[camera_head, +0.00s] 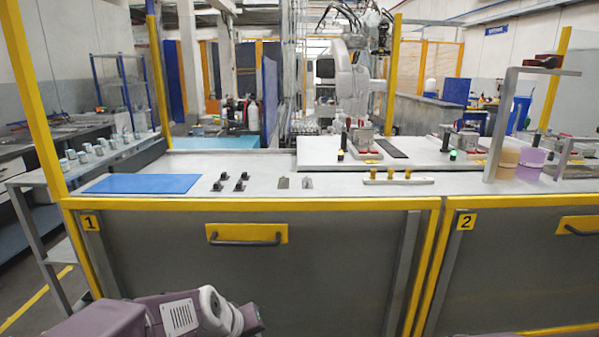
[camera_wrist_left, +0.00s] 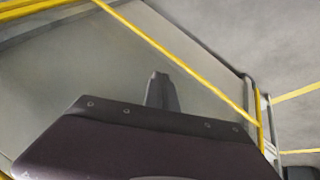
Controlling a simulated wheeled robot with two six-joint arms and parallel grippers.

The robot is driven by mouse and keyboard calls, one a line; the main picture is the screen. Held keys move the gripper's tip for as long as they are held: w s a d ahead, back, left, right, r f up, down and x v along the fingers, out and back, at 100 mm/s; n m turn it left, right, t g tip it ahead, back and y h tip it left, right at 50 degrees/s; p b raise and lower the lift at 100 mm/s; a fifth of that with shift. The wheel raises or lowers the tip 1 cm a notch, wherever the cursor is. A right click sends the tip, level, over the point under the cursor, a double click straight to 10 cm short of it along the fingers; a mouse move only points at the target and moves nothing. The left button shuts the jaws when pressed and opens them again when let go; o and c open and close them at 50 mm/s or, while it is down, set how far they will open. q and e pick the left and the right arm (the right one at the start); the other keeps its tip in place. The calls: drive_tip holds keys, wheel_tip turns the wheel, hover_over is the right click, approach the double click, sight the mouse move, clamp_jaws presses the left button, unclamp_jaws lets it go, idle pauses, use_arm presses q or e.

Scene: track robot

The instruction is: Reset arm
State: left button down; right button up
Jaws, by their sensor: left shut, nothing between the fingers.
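My left gripper (camera_wrist_left: 161,80) shows in the left wrist view as a dark finger shape, shut and empty, beyond the dark wrist cover. It is in front of a grey panel with yellow edging and touches nothing that I can see. In the head view my left arm lies low at the bottom left, in front of the workbench (camera_head: 240,204) and below its top; its fingertips cannot be made out there. My right gripper is in neither view.
The bench top holds a blue mat (camera_head: 143,184), several small black parts (camera_head: 231,182), a rack with yellow pieces (camera_head: 390,177) and an orange container (camera_head: 503,163). Bench front panels with a handle (camera_head: 245,238) stand close ahead. Yellow posts rise at the left. Open floor shows at far left.

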use_arm(q)
drive_tip(key=s+a+f+m+g+y, duration=0.1)
drive_tip(key=s+a+f+m+g, duration=0.1)
drive_tip(key=s+a+f, duration=0.45)
drive_tip(key=s+a+f+m+g+y, duration=0.1)
drive_tip(key=s+f+g, duration=0.2)
drive_tip(key=s, duration=0.6)
wheel_tip(320, 180, up, 26)
drive_tip(key=p, duration=2.5)
drive_tip(key=shift+d+f+m, duration=0.2)
drive_tip(key=shift+f+m, duration=0.05)
drive_tip(key=shift+m, duration=0.05)
